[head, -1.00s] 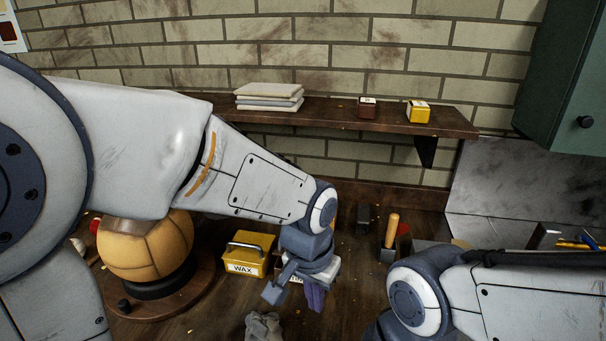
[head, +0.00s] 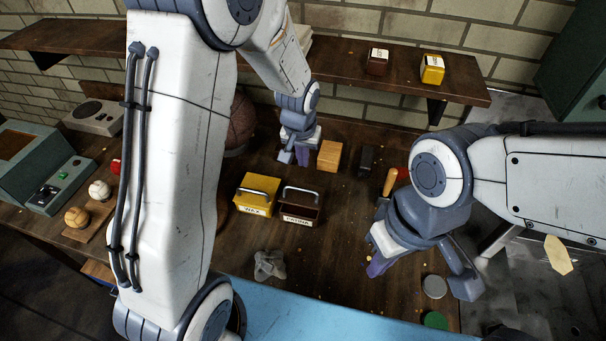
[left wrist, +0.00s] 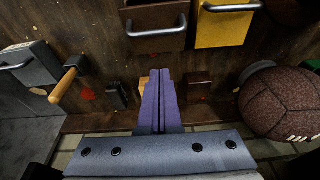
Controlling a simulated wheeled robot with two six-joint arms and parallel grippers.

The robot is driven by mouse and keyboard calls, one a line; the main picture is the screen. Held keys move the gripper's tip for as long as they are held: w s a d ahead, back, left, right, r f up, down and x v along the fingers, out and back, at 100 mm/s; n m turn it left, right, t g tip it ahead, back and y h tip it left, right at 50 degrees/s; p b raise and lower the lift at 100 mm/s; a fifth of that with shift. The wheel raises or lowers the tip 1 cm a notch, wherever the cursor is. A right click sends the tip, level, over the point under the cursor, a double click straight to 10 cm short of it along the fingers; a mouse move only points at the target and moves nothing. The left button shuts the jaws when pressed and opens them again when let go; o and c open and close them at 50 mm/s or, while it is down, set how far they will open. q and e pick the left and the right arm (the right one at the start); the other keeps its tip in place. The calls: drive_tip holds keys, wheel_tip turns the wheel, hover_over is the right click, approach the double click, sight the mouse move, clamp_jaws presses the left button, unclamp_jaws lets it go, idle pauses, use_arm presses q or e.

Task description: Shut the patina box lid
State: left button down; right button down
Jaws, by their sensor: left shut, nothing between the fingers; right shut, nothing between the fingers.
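The patina box (head: 299,208) is a dark brown box with a pale label and a metal bar handle, right of the yellow wax box (head: 256,197) on the bench. In the left wrist view the brown box (left wrist: 140,18) shows at the top, cut by the frame edge. My left gripper (head: 302,160) is behind the box, apart from it, with its purple fingers (left wrist: 160,100) shut and empty. My right gripper (head: 377,267) is shut and empty, to the right of and nearer than the patina box.
A wooden block (head: 330,156) stands close beside my left gripper. A dark block (head: 367,160) and a wooden-handled tool (head: 389,182) are further right. A brown ball (left wrist: 287,103) lies near the wall. A grey cloth (head: 269,264) lies in front of the boxes.

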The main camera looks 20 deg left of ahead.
use_arm(q)
drive_tip(key=f, duration=0.3)
drive_tip(key=s+f, duration=0.1)
drive_tip(key=f, duration=0.1)
drive_tip(key=shift+f, duration=0.2)
drive_tip(key=shift+s+f, duration=0.25)
drive_tip(key=shift+f, duration=0.2)
